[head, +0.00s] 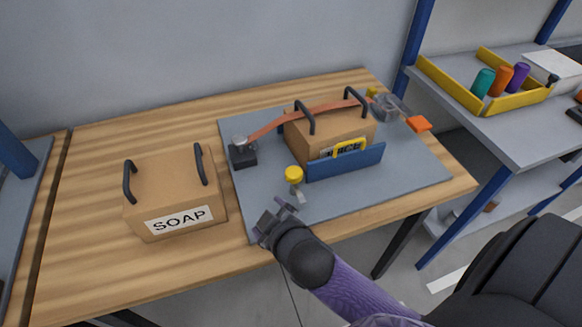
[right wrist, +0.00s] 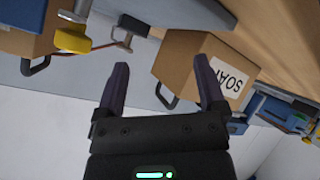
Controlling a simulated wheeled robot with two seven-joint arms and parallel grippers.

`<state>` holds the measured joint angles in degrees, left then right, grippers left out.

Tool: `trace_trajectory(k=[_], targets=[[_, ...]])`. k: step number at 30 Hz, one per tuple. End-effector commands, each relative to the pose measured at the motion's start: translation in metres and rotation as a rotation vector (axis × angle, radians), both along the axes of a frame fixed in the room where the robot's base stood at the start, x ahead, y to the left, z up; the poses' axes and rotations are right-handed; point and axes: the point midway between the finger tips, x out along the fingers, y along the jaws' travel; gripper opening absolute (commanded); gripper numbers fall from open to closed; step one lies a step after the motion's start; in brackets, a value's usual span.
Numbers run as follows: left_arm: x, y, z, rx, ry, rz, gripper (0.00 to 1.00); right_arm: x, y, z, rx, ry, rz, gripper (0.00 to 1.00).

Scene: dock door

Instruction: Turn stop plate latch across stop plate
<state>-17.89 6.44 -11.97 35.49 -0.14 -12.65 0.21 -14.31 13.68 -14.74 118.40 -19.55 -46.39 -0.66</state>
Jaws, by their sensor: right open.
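The blue stop plate (head: 345,163) stands along the front of a cardboard box (head: 330,135) on the grey mat. A yellow round knob (head: 294,174), which looks like the latch, is just left of the plate's left end. A small grey tab beside it points toward the front, not visibly across the plate. The knob also shows at upper left in the right wrist view (right wrist: 72,40). My right gripper (head: 276,212) is open and empty, in front of and slightly left of the knob, apart from it. It also shows in the right wrist view (right wrist: 160,72). My left gripper is not in view.
A SOAP box (head: 170,190) stands left on the wooden table (head: 90,165). A yellow tray (head: 465,93) is on the right shelf. The mat's front strip is mostly clear.

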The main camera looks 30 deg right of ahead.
Motion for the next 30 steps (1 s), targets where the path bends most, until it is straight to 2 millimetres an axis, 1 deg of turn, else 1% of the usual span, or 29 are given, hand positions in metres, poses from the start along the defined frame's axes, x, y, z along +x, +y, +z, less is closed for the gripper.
trace_trajectory(k=[1, 2, 4, 5, 6, 8, 9, 11, 12, 13, 14, 15, 16, 17, 18, 19, 20, 21, 24, 25, 27, 29, 30], targets=[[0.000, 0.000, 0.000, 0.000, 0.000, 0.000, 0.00, 0.015, 0.003, 0.014, -0.038, -0.085, 0.043, 0.90], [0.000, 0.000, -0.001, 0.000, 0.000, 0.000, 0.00, 0.025, 0.006, 0.025, -0.068, -0.150, 0.077, 0.90], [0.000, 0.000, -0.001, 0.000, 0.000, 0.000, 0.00, 0.049, 0.017, 0.056, -0.151, -0.320, 0.176, 0.90], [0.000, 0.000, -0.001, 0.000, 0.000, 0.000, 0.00, 0.058, 0.023, 0.070, -0.191, -0.399, 0.226, 0.90], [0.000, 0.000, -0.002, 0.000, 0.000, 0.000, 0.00, 0.068, 0.033, 0.090, -0.252, -0.507, 0.300, 0.90], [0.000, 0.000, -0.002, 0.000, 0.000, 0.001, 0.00, 0.079, 0.052, 0.120, -0.356, -0.677, 0.435, 0.90], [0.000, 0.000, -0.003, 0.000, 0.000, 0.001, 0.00, 0.083, 0.068, 0.139, -0.438, -0.795, 0.543, 0.90], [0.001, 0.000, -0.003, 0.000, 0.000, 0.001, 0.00, 0.083, 0.095, 0.163, -0.587, -0.973, 0.746, 0.90], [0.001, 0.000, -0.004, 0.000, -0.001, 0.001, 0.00, 0.078, 0.113, 0.172, -0.708, -1.086, 0.915, 0.90], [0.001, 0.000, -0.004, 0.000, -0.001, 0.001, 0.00, 0.073, 0.126, 0.173, -0.815, -1.159, 1.066, 0.90], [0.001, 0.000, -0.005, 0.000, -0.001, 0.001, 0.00, 0.068, 0.134, 0.169, -0.929, -1.214, 1.234, 0.90], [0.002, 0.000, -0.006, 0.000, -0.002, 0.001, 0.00, 0.062, 0.137, 0.156, -1.090, -1.242, 1.482, 0.90], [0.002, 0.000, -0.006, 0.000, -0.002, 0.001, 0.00, 0.060, 0.130, 0.142, -1.205, -1.219, 1.675, 0.90], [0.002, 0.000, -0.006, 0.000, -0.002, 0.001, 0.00, 0.060, 0.116, 0.128, -1.311, -1.161, 1.863, 0.90], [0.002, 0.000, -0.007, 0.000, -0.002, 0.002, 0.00, 0.062, 0.089, 0.112, -1.426, -1.029, 2.096, 0.90], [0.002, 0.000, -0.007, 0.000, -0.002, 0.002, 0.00, 0.065, 0.064, 0.104, -1.492, -0.900, 2.250, 0.90], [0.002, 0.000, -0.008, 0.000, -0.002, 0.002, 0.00, 0.067, 0.038, 0.099, -1.537, -0.754, 2.382, 0.90], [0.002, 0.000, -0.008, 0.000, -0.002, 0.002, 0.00, 0.069, 0.004, 0.099, -1.569, -0.553, 2.523, 0.90], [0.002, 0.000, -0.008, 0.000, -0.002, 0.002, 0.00, 0.068, -0.062, 0.110, -1.555, -0.133, 2.715, 0.90], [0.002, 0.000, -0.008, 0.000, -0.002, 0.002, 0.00, 0.067, -0.075, 0.114, 1.536, 0.049, -2.734, 0.90], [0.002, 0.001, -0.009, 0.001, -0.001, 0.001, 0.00, 0.064, -0.092, 0.118, 1.494, -0.070, -2.739, 0.90], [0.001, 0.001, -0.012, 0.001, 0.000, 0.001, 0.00, 0.063, -0.096, 0.112, 1.476, -0.102, -2.742, 0.90], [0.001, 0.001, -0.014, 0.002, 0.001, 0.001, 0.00, 0.062, -0.096, 0.104, 1.473, -0.105, -2.743, 0.90]])
